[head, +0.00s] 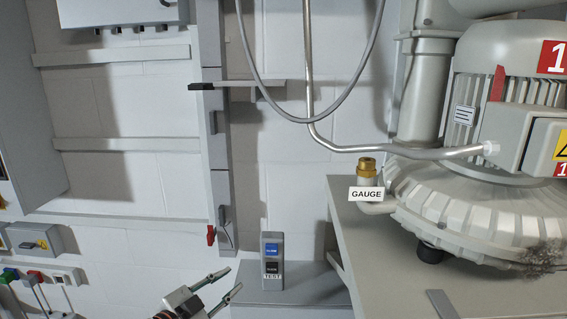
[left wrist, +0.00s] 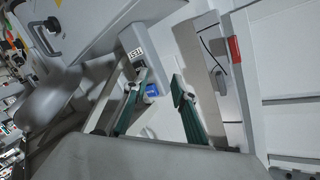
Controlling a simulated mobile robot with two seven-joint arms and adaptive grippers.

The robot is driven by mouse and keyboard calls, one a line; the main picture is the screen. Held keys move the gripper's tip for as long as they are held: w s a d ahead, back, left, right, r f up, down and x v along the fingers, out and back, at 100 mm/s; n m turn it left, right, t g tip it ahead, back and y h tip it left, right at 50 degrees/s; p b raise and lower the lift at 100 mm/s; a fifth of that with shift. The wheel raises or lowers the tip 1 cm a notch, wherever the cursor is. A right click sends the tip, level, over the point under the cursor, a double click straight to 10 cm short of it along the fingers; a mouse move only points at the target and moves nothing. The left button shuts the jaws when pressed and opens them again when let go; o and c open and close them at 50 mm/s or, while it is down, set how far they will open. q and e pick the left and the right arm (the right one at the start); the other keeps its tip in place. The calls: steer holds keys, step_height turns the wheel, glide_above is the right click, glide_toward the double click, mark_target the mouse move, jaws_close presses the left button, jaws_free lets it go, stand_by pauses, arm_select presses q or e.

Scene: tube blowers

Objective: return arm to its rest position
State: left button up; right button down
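My left gripper (head: 234,277) is at the bottom of the head view, left of centre. Its two fingers are apart with nothing between them, so it is open and empty. In the left wrist view the two green-padded fingers (left wrist: 156,90) are also spread apart. A grey unit with a blue display and a TEST label (head: 272,262) stands upright just right of the fingertips in the head view. It also shows beyond the fingers in the left wrist view (left wrist: 137,48), without clear contact. My right gripper is in neither view.
A grey bench (head: 385,250) carries a large blower (head: 450,210) and a brass fitting labelled GAUGE (head: 367,166) on the right. A lower grey surface (head: 310,290) lies under the TEST unit. A red handle (head: 211,236) and switch boxes (head: 40,240) are on the wall at left.

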arm_select(q)
steer(key=s+a+f+n+g+y, duration=0.1)
steer(key=s+a+f+n+y, duration=0.2)
steer(key=s+f, duration=1.1)
steer(key=s+a+f+n+g+y, duration=0.2)
steer(key=s+a+f+n, duration=0.3)
steer(key=s+f, duration=0.9)
steer(key=shift+s+a+f+n+y, duration=0.2)
steer(key=shift+f+n+y, duration=0.3)
steer(key=shift+f, duration=0.45)
